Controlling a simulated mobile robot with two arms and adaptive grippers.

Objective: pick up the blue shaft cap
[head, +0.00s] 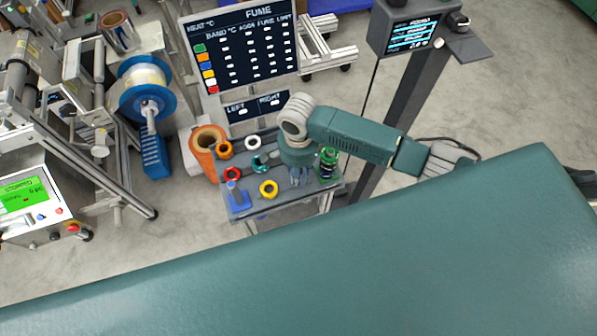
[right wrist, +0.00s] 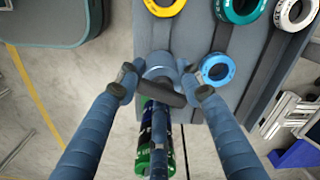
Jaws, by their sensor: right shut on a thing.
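My right gripper (head: 300,180) reaches down over the right part of the grey cart top. In the right wrist view its blue fingers (right wrist: 160,88) are closed around a grey-blue rounded piece, the blue shaft cap (right wrist: 160,64). Only the cap's far side shows; the fingers and their dark tips hide the rest. I cannot tell whether it is clear of the cart. A blue ring (right wrist: 217,69) lies just right of the fingers, apart from them. My left gripper is in neither view.
The cart (head: 290,200) also bears a yellow ring (head: 268,188), red ring (head: 233,174), white ring (head: 252,142) and a blue stand (head: 238,198). A green stack (head: 328,163) stands close beside my right gripper. A sign board (head: 243,60) rises behind.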

